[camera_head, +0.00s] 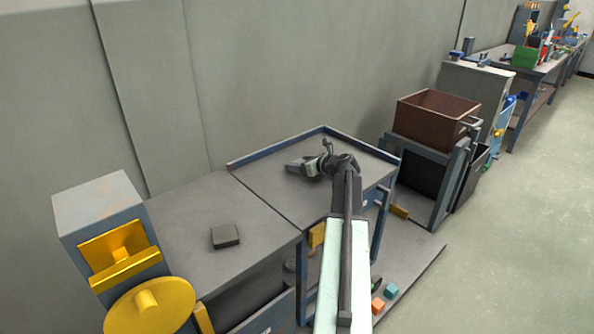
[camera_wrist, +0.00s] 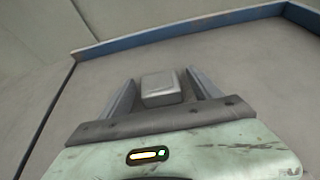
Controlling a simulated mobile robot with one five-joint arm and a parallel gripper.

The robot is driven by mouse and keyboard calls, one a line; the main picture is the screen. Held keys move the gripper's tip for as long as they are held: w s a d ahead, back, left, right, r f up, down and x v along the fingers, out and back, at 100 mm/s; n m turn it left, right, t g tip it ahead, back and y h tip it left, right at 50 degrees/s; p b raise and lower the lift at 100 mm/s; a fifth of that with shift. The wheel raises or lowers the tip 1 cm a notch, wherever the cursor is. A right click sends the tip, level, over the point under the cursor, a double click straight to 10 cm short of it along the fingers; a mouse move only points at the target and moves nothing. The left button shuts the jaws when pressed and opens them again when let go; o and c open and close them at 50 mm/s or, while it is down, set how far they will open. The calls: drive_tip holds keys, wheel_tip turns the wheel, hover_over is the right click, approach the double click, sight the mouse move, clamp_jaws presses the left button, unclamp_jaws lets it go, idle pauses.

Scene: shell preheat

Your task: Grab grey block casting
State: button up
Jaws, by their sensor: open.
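A small grey block casting (camera_wrist: 160,86) sits on the grey bench top in the wrist view. It lies between the two fingers of my gripper (camera_wrist: 161,78), with a visible gap on each side. The fingers are open and do not appear to grip it. In the head view my gripper (camera_head: 303,166) is low over the right-hand bench top (camera_head: 280,190). There the block is hard to tell apart from the fingers.
A darker flat grey block (camera_head: 225,236) lies on the left bench section. A grey machine with yellow parts (camera_head: 125,255) stands at the left. A blue raised edge (camera_wrist: 190,32) bounds the bench's back. A brown bin (camera_head: 437,112) stands to the right.

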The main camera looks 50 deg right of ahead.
sight(301, 162)
drive_tip(key=shift+c, duration=0.3)
drive_tip(key=c, duration=1.5)
drive_tip(key=shift+r, duration=0.1)
drive_tip(key=shift+r+p, duration=0.6)
drive_tip(key=shift+p, duration=0.2)
wheel_tip(301, 162, up, 3)
drive_tip(key=p, duration=0.3)
drive_tip(key=shift+s, duration=0.15)
drive_tip(key=s+d, duration=0.1)
drive_tip(key=s, duration=0.4)
drive_tip(key=s+d, duration=0.1)
drive_tip(key=s, duration=0.4)
drive_tip(key=s+d, duration=0.1)
drive_tip(key=s, duration=0.4)
drive_tip(key=shift+s+r+p, duration=0.25)
drive_tip(key=shift+r+p, duration=0.05)
drive_tip(key=shift+r, duration=0.05)
